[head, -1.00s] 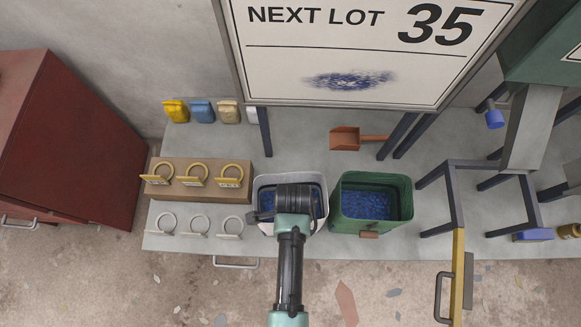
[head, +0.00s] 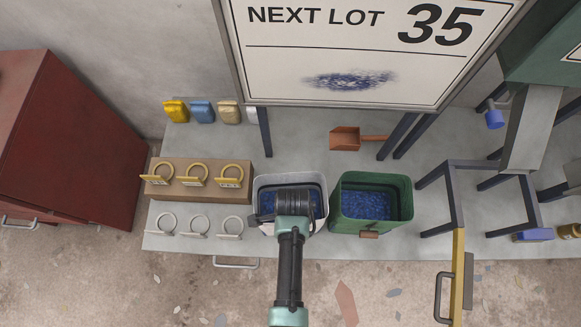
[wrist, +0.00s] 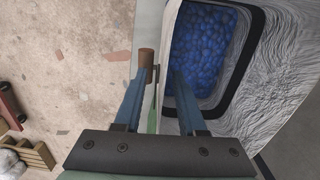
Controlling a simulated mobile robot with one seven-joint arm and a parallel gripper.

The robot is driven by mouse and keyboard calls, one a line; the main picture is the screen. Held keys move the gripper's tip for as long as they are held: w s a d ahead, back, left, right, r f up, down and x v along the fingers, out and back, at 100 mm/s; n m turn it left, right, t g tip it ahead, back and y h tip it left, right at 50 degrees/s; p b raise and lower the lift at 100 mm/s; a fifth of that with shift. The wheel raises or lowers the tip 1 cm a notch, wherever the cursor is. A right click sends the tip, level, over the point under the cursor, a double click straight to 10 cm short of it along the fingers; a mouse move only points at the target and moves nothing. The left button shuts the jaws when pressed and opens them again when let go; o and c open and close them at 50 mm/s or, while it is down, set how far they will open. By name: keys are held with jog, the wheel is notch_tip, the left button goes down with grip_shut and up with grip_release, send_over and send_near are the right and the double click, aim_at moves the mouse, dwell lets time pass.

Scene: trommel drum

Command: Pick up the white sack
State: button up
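The white sack (head: 262,188) stands open on the grey bench, filled with blue pellets, next to a green container (head: 411,190) of similar pellets. In the wrist view the sack's wrinkled white wall (wrist: 285,75) fills the right side, with a dark band around its mouth. My gripper (wrist: 160,76) is at its front edge, fingers apart: the right finger overlaps the mouth, the left is on the outer side. A brown cylindrical grip (wrist: 146,62) shows at the left fingertip; I cannot tell whether they touch. In the head view my arm hides the sack's front and the fingertips.
Left of the sack are a brown block (head: 240,170) with yellow rings and several pale rings. Small bags (head: 202,111) stand behind. A large sign (head: 350,55) overhangs the bench; its dark legs reach down. An orange scoop (head: 345,139) lies behind the green container.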

grip_shut()
dwell(1.4)
jog(key=shift+w+r, duration=0.1)
jog(key=shift+w, duration=0.05)
